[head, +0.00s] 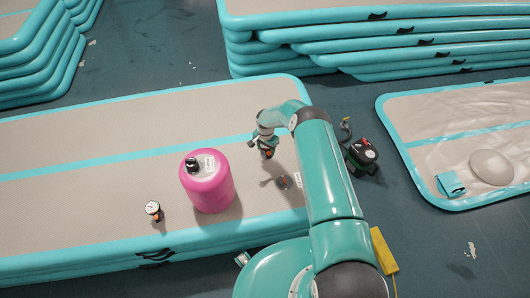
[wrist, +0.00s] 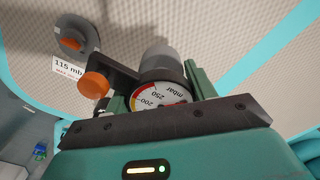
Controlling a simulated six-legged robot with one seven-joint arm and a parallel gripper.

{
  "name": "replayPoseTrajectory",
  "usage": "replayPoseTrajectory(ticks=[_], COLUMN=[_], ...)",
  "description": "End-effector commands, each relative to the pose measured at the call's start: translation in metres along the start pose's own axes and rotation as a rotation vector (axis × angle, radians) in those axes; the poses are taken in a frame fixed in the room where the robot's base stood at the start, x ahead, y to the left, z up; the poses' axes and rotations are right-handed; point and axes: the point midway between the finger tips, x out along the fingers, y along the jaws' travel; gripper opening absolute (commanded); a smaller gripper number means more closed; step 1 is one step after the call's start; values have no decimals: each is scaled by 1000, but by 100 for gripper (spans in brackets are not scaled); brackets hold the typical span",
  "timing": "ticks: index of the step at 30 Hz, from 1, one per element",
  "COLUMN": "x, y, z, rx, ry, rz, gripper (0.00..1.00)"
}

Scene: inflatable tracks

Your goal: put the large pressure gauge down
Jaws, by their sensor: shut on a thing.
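The large pressure gauge (wrist: 160,95) has a white dial marked mbar with a red and yellow arc. In the wrist view it sits between my gripper's two green fingers, with an orange knob (wrist: 95,85) on its side and a grey cylindrical part behind. My gripper (head: 266,147) is shut on the gauge, which shows only as a small dark shape in the head view. The gauge appears held above the beige inflatable track (head: 80,140), near its right end. A dark shadow lies on the track below.
A pink canister (head: 208,190) and a smaller gauge (head: 152,208) stand to the left. A black-red pump (head: 362,153) is on the floor to the right.

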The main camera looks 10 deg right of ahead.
Motion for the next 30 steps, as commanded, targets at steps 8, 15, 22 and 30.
replayPoseTrajectory(ticks=[8,15,22,30], x=[12,39,46,50], y=[-9,-11,-11,-11], z=[-7,-8,-9,-9], rx=[-1,-1,-1,0], ry=[0,-1,1,0], rz=[-2,-1,-1,0], gripper=[29,29,29,29])
